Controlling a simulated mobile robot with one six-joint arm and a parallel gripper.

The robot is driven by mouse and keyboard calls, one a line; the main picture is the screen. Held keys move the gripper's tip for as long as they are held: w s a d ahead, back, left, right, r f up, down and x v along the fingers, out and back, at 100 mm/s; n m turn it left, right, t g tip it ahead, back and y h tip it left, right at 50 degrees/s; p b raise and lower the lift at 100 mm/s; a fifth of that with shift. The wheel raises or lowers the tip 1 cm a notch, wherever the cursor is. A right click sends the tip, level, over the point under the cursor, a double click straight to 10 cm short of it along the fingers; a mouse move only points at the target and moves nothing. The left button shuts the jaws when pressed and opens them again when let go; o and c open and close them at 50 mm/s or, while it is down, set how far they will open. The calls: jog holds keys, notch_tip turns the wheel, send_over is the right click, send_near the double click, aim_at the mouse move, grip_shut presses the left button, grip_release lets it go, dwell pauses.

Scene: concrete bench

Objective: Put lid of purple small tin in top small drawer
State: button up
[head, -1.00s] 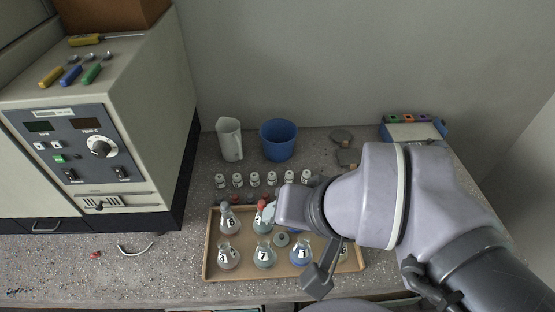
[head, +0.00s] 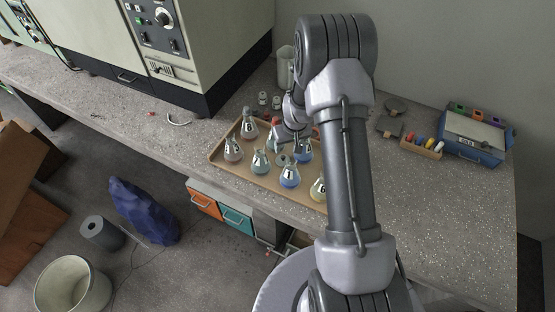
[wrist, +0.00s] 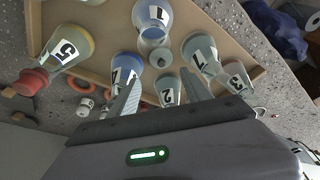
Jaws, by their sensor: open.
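My gripper (head: 284,138) is over the wooden tray (head: 262,180) of numbered flasks in the head view, partly hidden by my arm. I see no purple tin or lid. Under the bench front are an orange drawer (head: 204,201) and a teal drawer (head: 237,219); I cannot tell whether either is the small drawer.
Flasks stand close together on the tray, one with a red stopper (wrist: 34,83) in the wrist view. A blue box (head: 475,140) and a small tray of coloured pieces (head: 421,148) stand at right. The bench's right front is clear. A bucket (head: 72,285) stands on the floor.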

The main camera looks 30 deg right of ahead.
aim_at(284, 158)
jog(key=b+x, duration=0.3)
jog(key=x, duration=0.9)
jog(key=shift+f, duration=0.15)
jog(key=shift+a, duration=0.1)
